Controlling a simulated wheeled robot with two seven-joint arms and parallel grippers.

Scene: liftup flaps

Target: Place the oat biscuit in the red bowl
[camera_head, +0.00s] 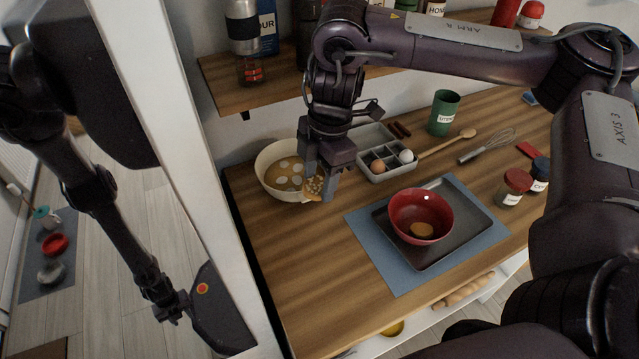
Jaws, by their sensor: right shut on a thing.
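My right gripper (322,178) is shut on a brown biscuit with pale flecks, which looks like the oat biscuit (314,188). It is held low at the right rim of the cream bowl (264,163); I cannot tell whether it touches the rim. The cream bowl holds several pale round pieces on a tan base. The red bowl (404,205) stands upright on a dark tray, to the right of the gripper, with a brown round piece (422,230) in it. My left gripper (172,308) hangs low at the left, away from the counter; its jaws are unclear.
The dark tray (408,257) lies on a blue mat (367,238). Behind are a grey egg box (373,173), a green cup (443,112), a wooden spoon (447,143) and a whisk (487,146). Jars stand at right. A shelf (226,92) overhangs the back. A white post borders the left.

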